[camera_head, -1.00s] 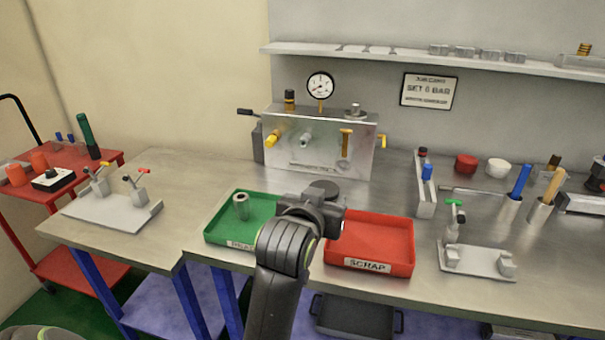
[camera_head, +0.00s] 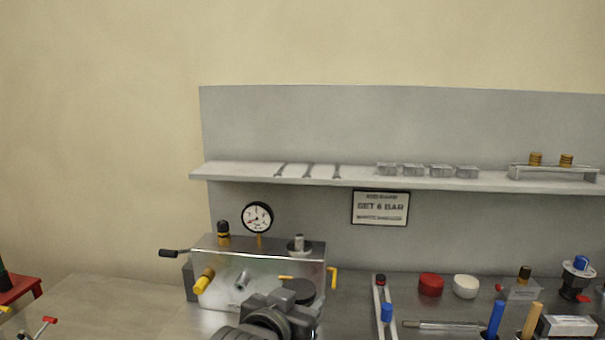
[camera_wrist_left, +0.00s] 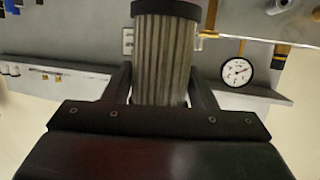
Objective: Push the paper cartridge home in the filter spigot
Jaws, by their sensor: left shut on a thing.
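My left gripper (camera_head: 292,308) is in front of the metal panel unit (camera_head: 215,262) at the bottom of the head view. It is shut on the paper cartridge, whose dark round end cap (camera_head: 301,288) shows there. In the left wrist view the pleated grey-beige cartridge (camera_wrist_left: 163,62) stands between the two fingers (camera_wrist_left: 160,95), with a black cap at its top. A short silver stub (camera_head: 242,279) sticks out of the panel, left of the gripper and apart from it; I cannot tell whether it is the filter spigot. The arm and cartridge hide the panel's lower right part.
A pressure gauge (camera_head: 257,217) and a silver knob (camera_head: 299,243) stand on the panel unit. A yellow fitting (camera_head: 204,281) juts out at left and a yellow handle (camera_head: 333,278) at right. A shelf (camera_head: 350,180) runs above. Red (camera_head: 431,284) and white (camera_head: 465,286) caps stand at right.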

